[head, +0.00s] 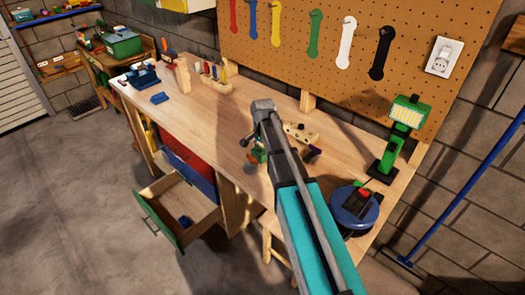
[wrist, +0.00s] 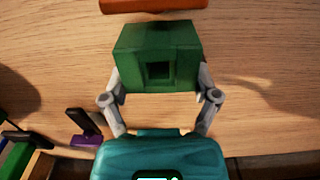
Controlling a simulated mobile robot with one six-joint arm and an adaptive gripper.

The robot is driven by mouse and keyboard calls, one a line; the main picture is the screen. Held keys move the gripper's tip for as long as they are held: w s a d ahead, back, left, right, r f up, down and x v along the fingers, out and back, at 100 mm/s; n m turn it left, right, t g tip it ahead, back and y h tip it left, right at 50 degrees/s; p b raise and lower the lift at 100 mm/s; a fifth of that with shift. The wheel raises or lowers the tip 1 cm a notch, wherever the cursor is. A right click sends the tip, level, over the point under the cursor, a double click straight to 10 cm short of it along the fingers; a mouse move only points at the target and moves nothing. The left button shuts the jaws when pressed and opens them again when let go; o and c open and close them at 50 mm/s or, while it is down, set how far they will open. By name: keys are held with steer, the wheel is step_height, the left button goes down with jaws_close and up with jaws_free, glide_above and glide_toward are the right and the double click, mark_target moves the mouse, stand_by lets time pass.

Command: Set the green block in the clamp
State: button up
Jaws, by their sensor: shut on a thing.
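The green block (wrist: 157,60) has a square dark recess in its near face. My gripper (wrist: 158,85) is shut on it, one grey finger on each side. In the head view the green block (head: 260,155) shows small beside my arm, over the middle of the wooden bench; my arm hides most of my gripper. The wrist view shows bench wood under the block, but I cannot tell the height between them. A blue vise-like thing (head: 143,76), which may be the clamp, stands at the bench's far left end, well apart from my gripper.
An orange-red thing (wrist: 152,5) lies just beyond the block. A wooden toy (head: 300,132), a green lamp (head: 390,150) and a blue round thing (head: 353,208) stand to the right. An open drawer (head: 160,228) juts out below the bench. Bench between block and vise is mostly clear.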

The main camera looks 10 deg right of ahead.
steer(key=shift+f+b, duration=0.65)
steer(key=shift+f, duration=0.15)
steer(key=o, duration=1)
steer(key=shift+c, duration=0.2)
steer(key=shift+r, duration=0.1)
step_height(320, 180, up, 9)
steer(key=p, duration=0.9)
steer(key=shift+r+p, duration=0.2)
steer(key=shift+p, duration=0.15)
steer(key=s+a+n, duration=0.2)
steer(key=s+n, duration=0.9)
steer(key=s, duration=1)
